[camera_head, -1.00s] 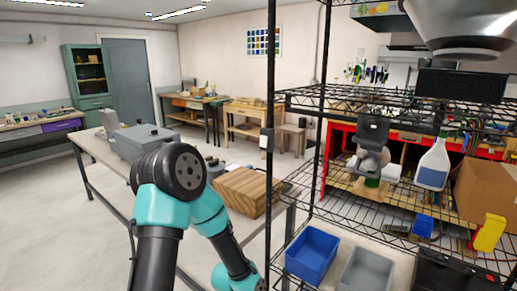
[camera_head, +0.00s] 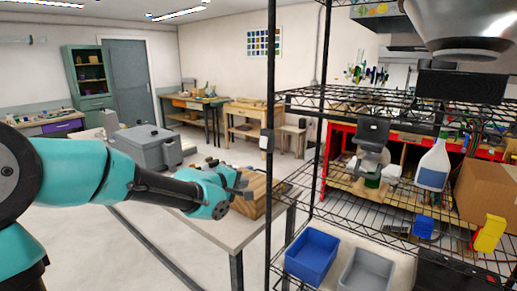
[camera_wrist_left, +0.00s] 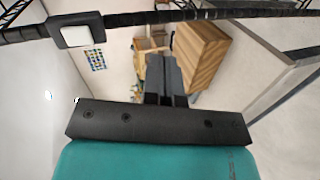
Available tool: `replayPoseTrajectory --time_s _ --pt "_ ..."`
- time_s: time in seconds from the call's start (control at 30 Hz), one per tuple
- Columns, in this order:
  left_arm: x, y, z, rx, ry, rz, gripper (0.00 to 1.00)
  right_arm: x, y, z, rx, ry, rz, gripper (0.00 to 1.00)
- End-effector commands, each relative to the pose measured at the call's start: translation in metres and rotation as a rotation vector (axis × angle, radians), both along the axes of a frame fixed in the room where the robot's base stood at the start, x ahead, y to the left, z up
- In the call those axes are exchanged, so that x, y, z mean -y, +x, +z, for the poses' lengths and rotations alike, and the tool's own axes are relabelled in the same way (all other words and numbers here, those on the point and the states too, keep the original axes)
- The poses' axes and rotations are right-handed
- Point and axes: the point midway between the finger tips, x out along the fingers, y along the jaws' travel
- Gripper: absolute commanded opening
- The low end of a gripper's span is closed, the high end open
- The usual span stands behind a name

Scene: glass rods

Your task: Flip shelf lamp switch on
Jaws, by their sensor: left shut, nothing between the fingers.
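The lamp switch (camera_head: 266,139) is a small white rocker in a dark frame on the black front-left shelf post. It also shows large at the upper left of the left wrist view (camera_wrist_left: 77,33); whether it is on or off cannot be told. My left gripper (camera_head: 245,187) is left of the post and lower than the switch in the head view, apart from it. Its fingers (camera_wrist_left: 163,70) are closed together and empty in the left wrist view. My right gripper is not in view.
The black wire shelf (camera_head: 400,100) holds a microscope (camera_head: 371,150), a spray bottle (camera_head: 434,163), a cardboard box (camera_head: 488,193) and a blue bin (camera_head: 312,255).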

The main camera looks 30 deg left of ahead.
Motion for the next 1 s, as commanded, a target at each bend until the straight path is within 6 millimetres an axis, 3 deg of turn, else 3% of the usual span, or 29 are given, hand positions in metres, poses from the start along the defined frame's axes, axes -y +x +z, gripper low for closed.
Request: replayPoseTrajectory --time_s 0.03,0.1,0.3,0.77,1.0 --pt "-0.005 -0.006 0.023 0.034 -0.024 0.017 0.0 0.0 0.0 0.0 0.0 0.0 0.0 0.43" --pt "-0.01 -0.013 0.048 0.068 -0.06 0.035 0.0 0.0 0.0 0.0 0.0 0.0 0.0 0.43" --pt "-0.019 -0.028 0.091 0.128 -0.128 0.064 0.0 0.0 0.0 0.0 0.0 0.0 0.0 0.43" --pt "-0.02 -0.03 0.098 0.137 -0.142 0.068 0.0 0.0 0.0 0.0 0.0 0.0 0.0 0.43" --pt "-0.017 -0.015 0.096 0.137 -0.142 0.066 0.0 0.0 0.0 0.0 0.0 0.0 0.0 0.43"
